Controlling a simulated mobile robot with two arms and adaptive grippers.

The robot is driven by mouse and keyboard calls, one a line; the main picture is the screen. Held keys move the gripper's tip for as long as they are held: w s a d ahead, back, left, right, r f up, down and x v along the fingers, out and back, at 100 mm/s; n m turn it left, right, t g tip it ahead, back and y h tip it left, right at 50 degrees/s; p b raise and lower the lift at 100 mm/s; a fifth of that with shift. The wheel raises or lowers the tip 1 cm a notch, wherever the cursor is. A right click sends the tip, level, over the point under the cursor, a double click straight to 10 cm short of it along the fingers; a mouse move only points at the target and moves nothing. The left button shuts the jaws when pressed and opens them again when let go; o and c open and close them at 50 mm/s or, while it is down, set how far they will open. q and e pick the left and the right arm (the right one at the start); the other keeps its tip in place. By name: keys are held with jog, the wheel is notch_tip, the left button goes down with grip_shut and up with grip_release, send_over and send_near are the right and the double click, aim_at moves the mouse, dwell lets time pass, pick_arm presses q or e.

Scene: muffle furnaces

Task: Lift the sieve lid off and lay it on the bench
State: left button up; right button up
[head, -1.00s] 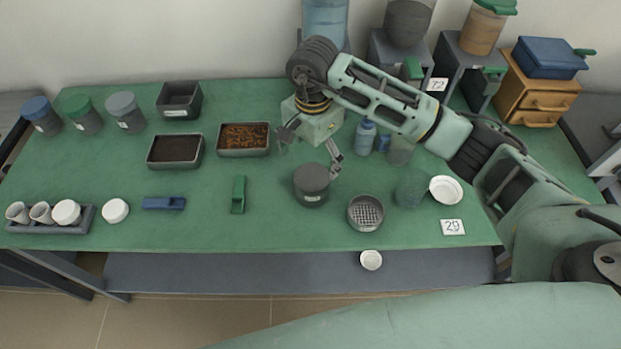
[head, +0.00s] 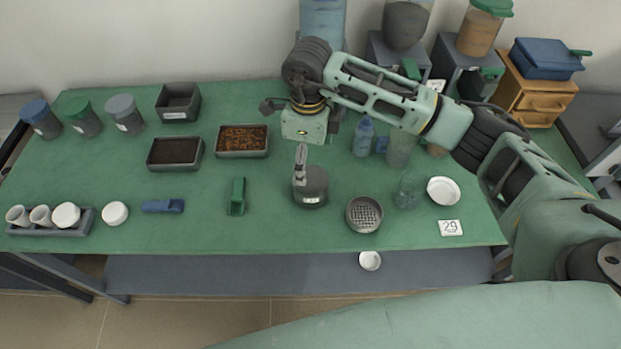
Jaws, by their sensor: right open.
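A round dark grey sieve with its flat lid (head: 316,177) on top stands in the middle of the bench (head: 270,225), with a small pale label on its front. My right gripper (head: 301,160) is open and points down from above. One finger shows in front of the lid's left part; the other finger is largely hidden behind the gripper body. I cannot tell whether the finger touches the lid. My left gripper is out of view.
An open mesh sieve (head: 364,214) stands just right of the lidded one. A green block (head: 237,196) lies to the left, and soil trays (head: 242,141) stand behind. A white dish (head: 444,190) and glass jars are to the right. The front middle bench is bare.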

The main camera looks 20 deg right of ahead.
aim_at(311, 178)
jog(key=m, duration=0.5)
jog(key=shift+w+r+m, duration=0.1)
jog(key=shift+r+m, duration=0.1)
jog(key=shift+m, duration=0.2)
jog(key=m, duration=0.2)
jog(key=shift+m, duration=0.4)
jog(key=m, duration=0.5)
jog(key=shift+r+p, duration=0.1)
jog(key=shift+p, duration=0.25)
jog(key=m, duration=0.8)
jog(key=shift+r, duration=0.15)
jog(key=m, duration=0.3)
jog(key=shift+d, duration=0.1)
jog(key=m, duration=0.6)
jog(key=shift+d+p, duration=0.1)
jog(key=shift+p, duration=0.3)
notch_tip(311, 178, down, 2)
jog(key=shift+f+p, duration=0.1)
jog(key=shift+p, duration=0.3)
jog(key=f+p, duration=0.1)
jog(key=f, duration=0.1)
jog(key=f+p, duration=0.1)
jog(key=f, duration=0.2)
jog(key=shift+s+d+p, duration=0.15)
jog(key=shift+s+p, duration=0.05)
jog(key=shift+p, duration=0.1)
jog(key=shift+f, duration=0.3)
jog(key=c, duration=1.3)
